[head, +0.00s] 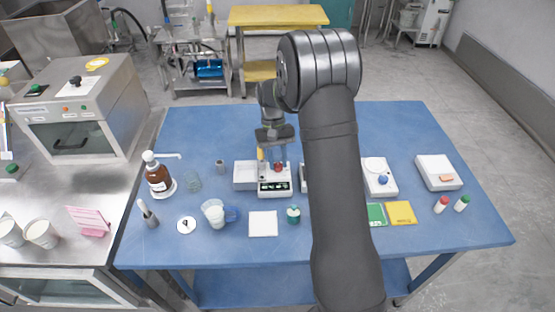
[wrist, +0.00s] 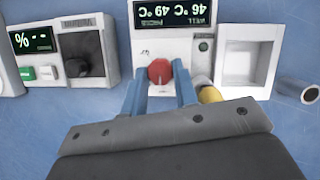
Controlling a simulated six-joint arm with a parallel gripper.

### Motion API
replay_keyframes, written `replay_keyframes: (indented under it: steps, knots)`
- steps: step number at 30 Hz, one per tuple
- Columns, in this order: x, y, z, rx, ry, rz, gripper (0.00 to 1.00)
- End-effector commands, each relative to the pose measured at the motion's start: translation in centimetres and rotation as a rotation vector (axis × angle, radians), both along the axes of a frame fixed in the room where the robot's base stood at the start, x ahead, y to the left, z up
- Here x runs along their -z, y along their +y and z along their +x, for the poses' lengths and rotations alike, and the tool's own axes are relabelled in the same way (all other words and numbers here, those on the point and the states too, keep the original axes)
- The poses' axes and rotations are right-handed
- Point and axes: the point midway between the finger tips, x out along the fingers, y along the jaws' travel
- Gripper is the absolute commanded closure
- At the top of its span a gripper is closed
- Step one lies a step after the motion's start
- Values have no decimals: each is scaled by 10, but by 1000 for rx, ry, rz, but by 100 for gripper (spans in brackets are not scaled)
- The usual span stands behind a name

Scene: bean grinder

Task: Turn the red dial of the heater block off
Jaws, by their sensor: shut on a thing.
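The heater block (head: 275,189) is a white unit on the blue table, left of my forearm in the head view. Its red dial (wrist: 160,71) shows clearly in the wrist view, and a little of it shows below my gripper in the head view (head: 278,167). My gripper (wrist: 162,88) has its two blue fingers on either side of the dial and is shut on it. The block's lit green display (wrist: 176,12) appears upside down in the wrist view, with readings that look like 46 °C and 49 °C. The dial's pointer mark is too small to read.
A yellow piece (wrist: 210,95) stands close beside the right finger. A white open box (wrist: 248,58) adjoins the block, with a small grey cylinder (wrist: 310,93) beyond. A device with a black knob (wrist: 82,64) stands close by. A white pad (head: 263,223) and teal jar (head: 293,214) lie in front.

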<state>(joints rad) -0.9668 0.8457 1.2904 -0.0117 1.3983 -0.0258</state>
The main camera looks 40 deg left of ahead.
Motion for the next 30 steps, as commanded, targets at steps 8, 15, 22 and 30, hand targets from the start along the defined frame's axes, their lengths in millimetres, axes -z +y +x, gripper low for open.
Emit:
replay_keyframes:
  steps: [8, 15, 22, 30]
  knots:
    - [0, 0, 0, 0, -1, 2, 51]
    - [-5, 2, 1, 0, -2, 3, 51]
    - [-43, 16, 10, 0, -3, 5, 51]
    - [-105, 37, 24, 0, -3, 5, 51]
